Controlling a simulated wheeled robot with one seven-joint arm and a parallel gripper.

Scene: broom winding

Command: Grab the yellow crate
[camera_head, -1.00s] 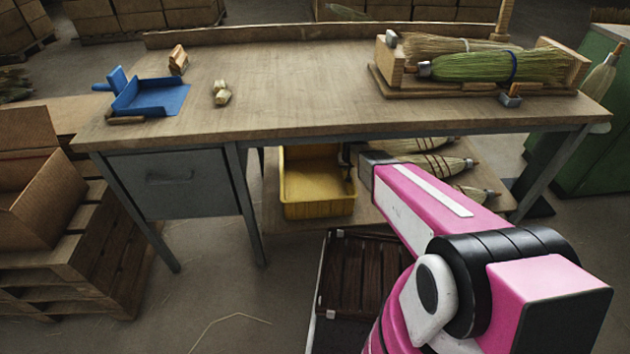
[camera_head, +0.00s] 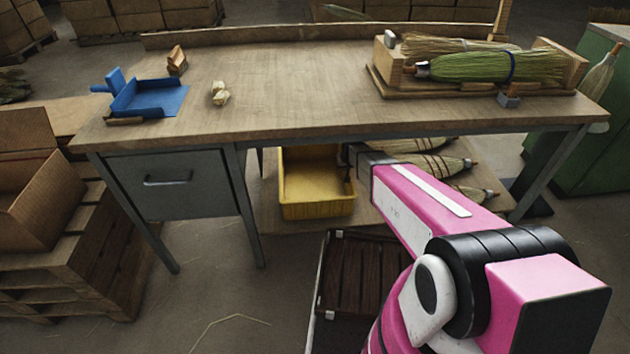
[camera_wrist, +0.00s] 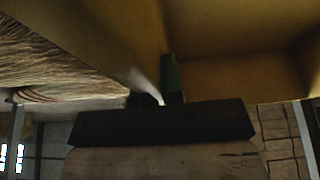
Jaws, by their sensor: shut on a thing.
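The yellow crate (camera_head: 317,210) stands on the low shelf under the workbench, right of the drawer unit. Its upper back is partly hidden by the bench top. My gripper (camera_head: 346,157) is at the crate's right side wall, near its rim. In the wrist view, the crate (camera_wrist: 240,85) fills the upper part. There my gripper (camera_wrist: 158,97) is shut on the crate's wall, with one finger on each side of it. The crate looks level and still appears to rest on the shelf.
The workbench top (camera_head: 290,105) overhangs the crate and my gripper. Brooms (camera_head: 440,165) lie on the shelf to the right. The drawer unit (camera_head: 170,183) is close on the left. A dark slatted surface (camera_head: 360,275) is in front. The floor (camera_head: 215,300) at front left is mostly clear.

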